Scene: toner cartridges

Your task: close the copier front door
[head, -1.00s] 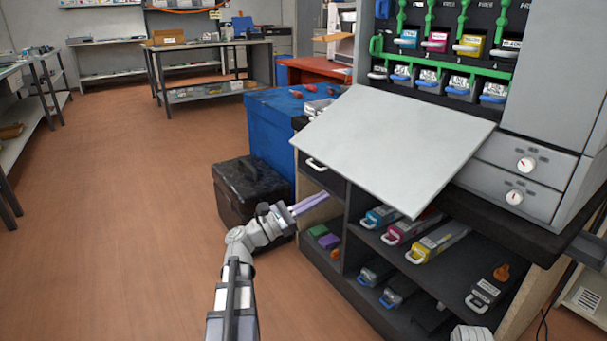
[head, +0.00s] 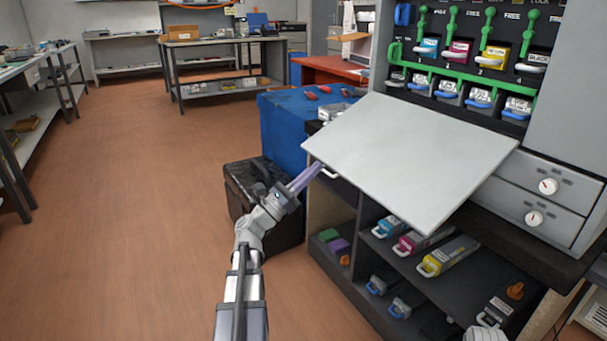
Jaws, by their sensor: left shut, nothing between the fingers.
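The copier front door (head: 410,160) is a flat light grey panel. It hangs open, sloping down and outward from the copier (head: 575,95). Above it the toner bay is exposed, with green levers and cyan, magenta, yellow and black cartridges (head: 493,56). My left gripper (head: 308,178) is shut and empty, its lilac fingers pointing up and right. Its tips are just below and beside the door's left corner; I cannot tell whether they touch it. Only a pale piece of my right arm (head: 487,334) shows at the bottom edge; its gripper is out of view.
A dark stand (head: 352,265) with shelves of spare cartridges is under the copier. A blue cabinet (head: 283,140) and a black bin (head: 245,185) stand left of it. Two dials (head: 548,187) are on drawers at right. The floor (head: 140,220) at left is open.

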